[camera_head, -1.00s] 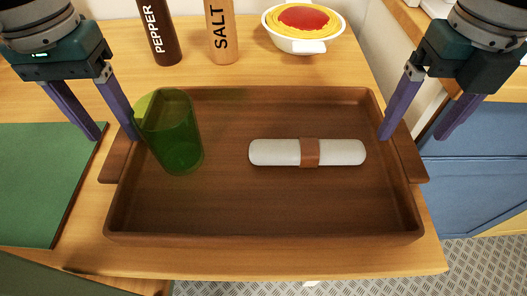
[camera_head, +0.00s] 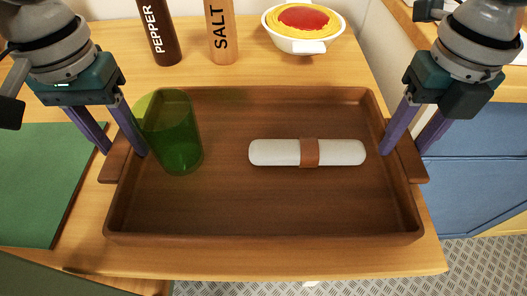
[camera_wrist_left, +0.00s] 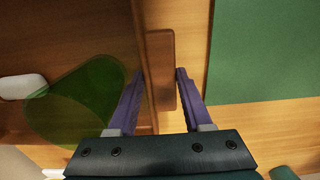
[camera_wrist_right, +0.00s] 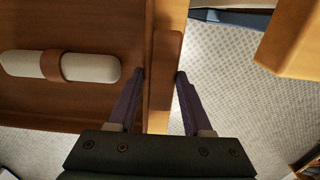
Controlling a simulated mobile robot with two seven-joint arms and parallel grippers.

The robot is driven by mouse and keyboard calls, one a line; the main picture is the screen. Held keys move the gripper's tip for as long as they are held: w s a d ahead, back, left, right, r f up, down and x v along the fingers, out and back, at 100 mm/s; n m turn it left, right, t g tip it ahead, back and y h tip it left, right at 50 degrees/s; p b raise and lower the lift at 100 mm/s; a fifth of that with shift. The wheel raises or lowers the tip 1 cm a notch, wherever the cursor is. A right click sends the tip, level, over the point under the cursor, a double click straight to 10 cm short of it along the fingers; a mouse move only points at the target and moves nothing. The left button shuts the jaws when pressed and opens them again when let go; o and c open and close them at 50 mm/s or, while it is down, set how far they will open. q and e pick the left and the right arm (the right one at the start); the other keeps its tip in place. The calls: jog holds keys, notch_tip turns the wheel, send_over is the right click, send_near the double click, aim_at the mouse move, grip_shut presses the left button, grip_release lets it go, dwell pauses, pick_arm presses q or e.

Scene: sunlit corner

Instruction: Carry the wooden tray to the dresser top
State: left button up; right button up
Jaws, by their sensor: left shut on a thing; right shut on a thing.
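The brown wooden tray (camera_head: 265,205) rests on a light wood table. It holds a green translucent cup (camera_head: 173,135) at its left side and a white rolled napkin with a brown band (camera_head: 275,152) right of the middle. My left gripper (camera_head: 125,153) is at the tray's left handle, which shows between its fingers in the left wrist view (camera_wrist_left: 161,75). My right gripper (camera_head: 401,150) is at the right handle, also between the fingers in the right wrist view (camera_wrist_right: 166,70). Both grippers are shut on the handles. The dresser top cannot be identified for certain.
A pepper mill (camera_head: 160,35), a salt mill (camera_head: 221,32) and a white bowl of pasta with red sauce (camera_head: 303,28) stand behind the tray. A green mat (camera_head: 40,185) lies to the left. A blue-fronted cabinet (camera_head: 480,180) stands to the right, beyond a floor gap.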

grip_shut()
dwell(1.0)
